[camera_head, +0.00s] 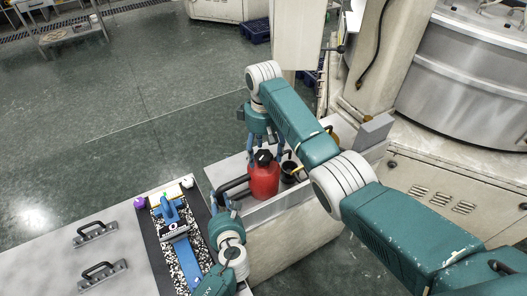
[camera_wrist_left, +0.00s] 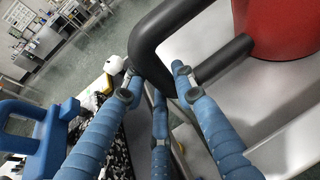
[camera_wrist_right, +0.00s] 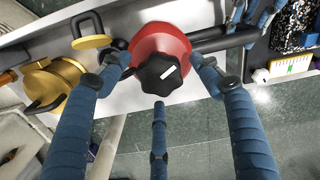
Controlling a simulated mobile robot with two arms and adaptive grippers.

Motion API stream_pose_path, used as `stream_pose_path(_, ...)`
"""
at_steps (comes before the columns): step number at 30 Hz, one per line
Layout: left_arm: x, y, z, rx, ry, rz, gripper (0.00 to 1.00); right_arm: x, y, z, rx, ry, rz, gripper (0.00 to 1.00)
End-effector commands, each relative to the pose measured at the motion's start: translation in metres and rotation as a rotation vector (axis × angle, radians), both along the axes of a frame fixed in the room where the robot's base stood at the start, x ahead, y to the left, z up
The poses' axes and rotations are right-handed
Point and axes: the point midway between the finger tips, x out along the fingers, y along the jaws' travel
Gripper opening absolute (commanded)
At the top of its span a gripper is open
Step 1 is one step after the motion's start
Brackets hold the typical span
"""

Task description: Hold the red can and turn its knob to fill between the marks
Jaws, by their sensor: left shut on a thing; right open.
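The red can (camera_head: 263,181) stands on the pale bench top, with a black knob (camera_head: 264,157) on top. My right gripper (camera_head: 265,148) is open above the can. In the right wrist view its fingers (camera_wrist_right: 157,78) stand spread around the knob; I cannot tell whether they touch it. No fill marks are clear on the can.
A dark cup-like piece (camera_head: 291,172) stands close right of the can, and a brass can (camera_wrist_right: 62,84) stands beyond. A speckled tray with a blue tool (camera_head: 172,212) lies left. A small card with green and yellow stripes (camera_wrist_right: 291,66) is near it. A grey block (camera_head: 374,132) stands back right.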

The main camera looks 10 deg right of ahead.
Motion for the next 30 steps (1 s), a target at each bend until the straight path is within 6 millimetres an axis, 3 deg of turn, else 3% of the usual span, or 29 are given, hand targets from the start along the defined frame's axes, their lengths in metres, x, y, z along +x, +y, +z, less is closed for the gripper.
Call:
stream_pose_path(4,-0.0003,-0.0004,-0.0005,0.001,0.001,-0.002,0.0,0.0,0.0002,0.0001,0.0,0.0,0.0,0.6)
stream_pose_path(10,-0.0003,-0.0005,-0.0005,0.001,0.001,-0.002,0.0,0.0001,0.0002,0.0004,0.001,-0.001,0.0,0.2)
stream_pose_path(21,-0.0003,-0.0007,-0.0003,0.001,0.0,-0.003,0.0,0.0008,0.0005,0.0009,0.001,-0.003,-0.019,0.18)
stream_pose_path(30,-0.0004,-0.0008,-0.0002,0.001,0.0,-0.003,0.0,0.0012,0.001,0.0012,0.003,-0.004,-0.172,0.18)
